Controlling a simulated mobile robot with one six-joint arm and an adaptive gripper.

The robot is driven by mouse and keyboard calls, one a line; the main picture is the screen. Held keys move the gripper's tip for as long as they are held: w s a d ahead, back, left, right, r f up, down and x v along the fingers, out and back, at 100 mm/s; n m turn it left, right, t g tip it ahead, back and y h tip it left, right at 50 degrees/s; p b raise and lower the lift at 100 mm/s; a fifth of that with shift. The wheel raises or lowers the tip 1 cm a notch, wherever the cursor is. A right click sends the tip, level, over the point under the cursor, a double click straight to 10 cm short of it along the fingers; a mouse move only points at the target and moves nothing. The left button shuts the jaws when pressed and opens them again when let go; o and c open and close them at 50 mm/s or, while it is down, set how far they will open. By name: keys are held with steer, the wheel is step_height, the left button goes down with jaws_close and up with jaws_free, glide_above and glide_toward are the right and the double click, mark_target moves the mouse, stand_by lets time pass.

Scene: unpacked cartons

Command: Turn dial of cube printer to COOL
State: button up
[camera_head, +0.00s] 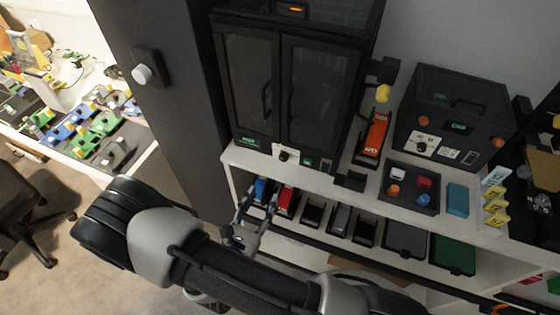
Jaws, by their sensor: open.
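Two black machines stand on the white shelf, and I cannot tell from the labels which is the cube printer. The smaller box-shaped machine (462,95) at the right has a small green display and a white panel with a dial (421,148). The tall two-door machine (300,85) in the middle has a small dial (284,155) on a white plate below its doors. The dial lettering is too small to read. My gripper (259,198) is open, with its fingers pointing up in front of the lower shelf, below and left of the tall machine's dial. It touches neither dial.
A dark tray of colored cubes (411,187) sits before the right machine. An orange device (373,135) stands between the machines. Bins, including a red one (287,199), line the lower shelf. A dark pillar (165,120) rises left; a chair (22,205) stands on the floor.

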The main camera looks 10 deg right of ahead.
mark_target(282, 159)
steer(key=b+x, duration=0.2)
steer(key=x, duration=1.2)
steer(key=shift+w+d, duration=0.2)
steer(key=shift+d, duration=0.05)
steer(key=shift+c, duration=0.3)
jaws_close()
steer(key=shift+n, duration=0.4)
steer(key=n+p, duration=0.1)
steer(key=n, duration=0.2)
steer(key=shift+a+n+p, duration=0.1)
steer(key=shift+n+p, duration=0.2)
steer(key=shift+p, duration=0.1)
steer(key=shift+f+n+p, duration=0.1)
steer(key=shift+n+p, duration=0.55)
steer(key=shift+n, duration=1.65)
